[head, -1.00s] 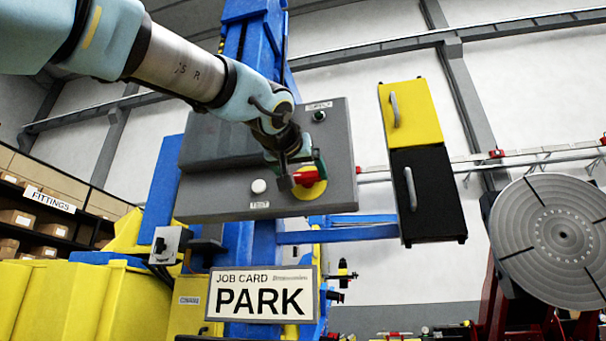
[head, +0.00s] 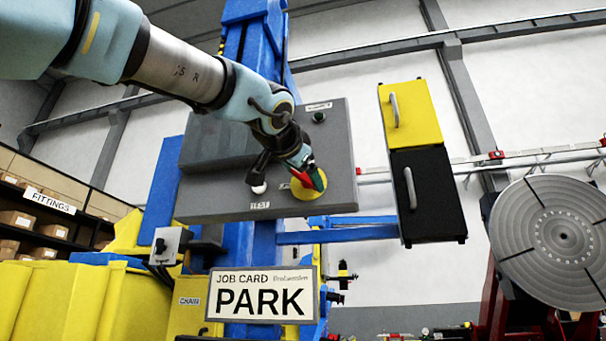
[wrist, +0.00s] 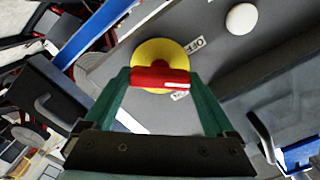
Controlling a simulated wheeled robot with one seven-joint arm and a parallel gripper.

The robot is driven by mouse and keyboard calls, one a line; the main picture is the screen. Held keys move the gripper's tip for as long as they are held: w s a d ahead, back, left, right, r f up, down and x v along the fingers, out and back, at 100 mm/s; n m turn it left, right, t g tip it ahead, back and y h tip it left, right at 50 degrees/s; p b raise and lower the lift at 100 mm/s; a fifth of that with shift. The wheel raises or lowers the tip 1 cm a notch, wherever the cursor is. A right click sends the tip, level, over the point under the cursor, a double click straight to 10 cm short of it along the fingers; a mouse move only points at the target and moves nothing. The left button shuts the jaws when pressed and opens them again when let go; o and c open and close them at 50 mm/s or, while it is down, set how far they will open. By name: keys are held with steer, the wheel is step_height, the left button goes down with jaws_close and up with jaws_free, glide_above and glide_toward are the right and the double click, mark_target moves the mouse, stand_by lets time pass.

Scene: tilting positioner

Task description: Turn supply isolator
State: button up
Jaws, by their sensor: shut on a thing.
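The supply isolator is a red handle (head: 302,178) on a round yellow plate (head: 309,193), on the grey panel box (head: 220,200). In the head view the handle is tilted and partly hidden by my gripper. My gripper (head: 311,177) is shut on the handle, a green finger showing on its right. In the wrist view the red handle (wrist: 160,79) lies between the two green fingers of my gripper (wrist: 160,84), in front of the yellow plate (wrist: 158,52).
A white button (head: 258,188) above a TEST label is left of the isolator. A dark green round part (head: 319,117) is above. A yellow door (head: 412,115) and black door (head: 430,190) with handles stand right. A PARK sign (head: 261,295) is below.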

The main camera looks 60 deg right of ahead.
steer(key=m+p, duration=0.1)
steer(key=m, duration=0.4)
steer(key=shift+m, duration=0.3)
steer(key=shift+m+p, duration=0.8)
steer(key=shift+m, duration=1.3)
steer(key=o, duration=1.1)
steer(key=shift+c, duration=0.2)
steer(key=shift+a, duration=0.1)
steer(key=b+v, duration=0.3)
steer(key=v, duration=0.7)
steer(key=shift+s+a, duration=0.2)
steer(key=shift+a, duration=0.1)
